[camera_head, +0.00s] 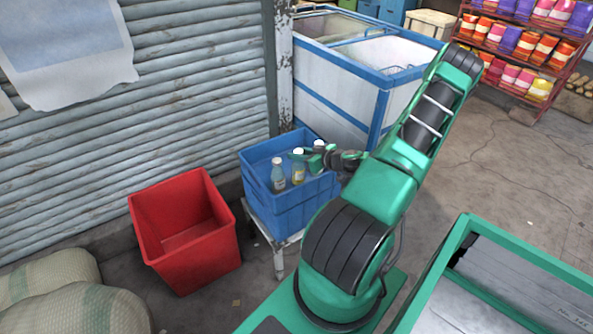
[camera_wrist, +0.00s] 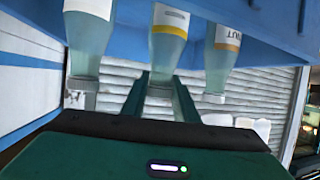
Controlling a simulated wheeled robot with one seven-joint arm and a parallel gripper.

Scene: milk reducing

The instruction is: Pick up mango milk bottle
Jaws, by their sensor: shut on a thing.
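The yellowish bottle with a white cap (camera_head: 299,172), which fits mango milk, stands upright in the blue crate (camera_head: 262,205). It also shows in the wrist view (camera_wrist: 169,45), in the middle, where the picture is upside down. My gripper (camera_head: 303,154) reaches in from the right at cap height. In the wrist view its two green fingers (camera_wrist: 160,100) lie on both sides of this bottle's neck and are shut on it. The name on its label is not readable. I cannot tell if its base touches the crate floor.
A pale bottle (camera_head: 277,176) stands close on the left, and another bottle cap (camera_head: 319,144) shows on the right. In the wrist view, one neighbour's label (camera_wrist: 228,38) reads "NUT". The crate walls are close around. A red bin (camera_head: 190,235) and a white-blue freezer (camera_head: 335,85) stand nearby.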

